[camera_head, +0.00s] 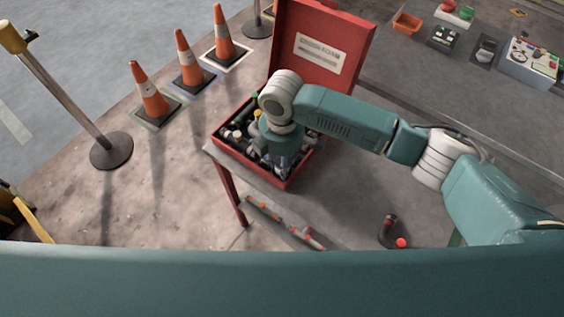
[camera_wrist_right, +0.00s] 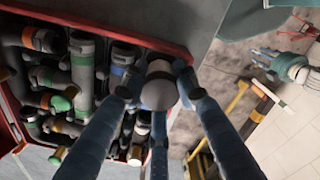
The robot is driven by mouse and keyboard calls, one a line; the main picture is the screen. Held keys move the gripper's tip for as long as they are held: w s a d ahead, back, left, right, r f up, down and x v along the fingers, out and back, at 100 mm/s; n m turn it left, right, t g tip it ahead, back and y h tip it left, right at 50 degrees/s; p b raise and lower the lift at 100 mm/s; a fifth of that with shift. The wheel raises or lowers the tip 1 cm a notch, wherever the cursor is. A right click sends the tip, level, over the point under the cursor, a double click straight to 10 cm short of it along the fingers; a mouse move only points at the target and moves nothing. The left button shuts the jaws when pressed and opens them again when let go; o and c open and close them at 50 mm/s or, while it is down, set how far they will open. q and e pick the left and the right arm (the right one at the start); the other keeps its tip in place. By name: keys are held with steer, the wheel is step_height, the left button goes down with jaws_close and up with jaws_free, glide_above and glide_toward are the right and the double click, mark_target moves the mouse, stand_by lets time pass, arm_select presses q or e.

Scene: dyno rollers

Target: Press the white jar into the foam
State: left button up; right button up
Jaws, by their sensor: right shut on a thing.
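The open red case (camera_head: 262,173) stands on a table, its lid raised at the back, with dark-lined contents inside. My right gripper (camera_head: 284,160) reaches down into the case's right part in the head view, and my arm hides much of it. In the right wrist view my right gripper (camera_wrist_right: 160,78) has its blue fingers closed around the white jar (camera_wrist_right: 159,92), whose rounded pale end shows. The jar is by the case's red edge; whether it touches the foam is hidden. My left gripper (camera_wrist_right: 266,57) shows small at upper right there, its finger opening unclear.
Several dark cylinders with coloured bands (camera_wrist_right: 82,75) lie in the case beside my right gripper. Traffic cones (camera_head: 190,62) and a barrier post (camera_head: 110,148) stand left of the table. A bench (camera_head: 455,75) with bins is at upper right.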

steer(key=shift+f, duration=0.75)
steer(key=o, duration=1.2)
steer(key=shift+o, duration=0.2)
step_height(320, 180, up, 12)
steer(key=shift+f, duration=0.1)
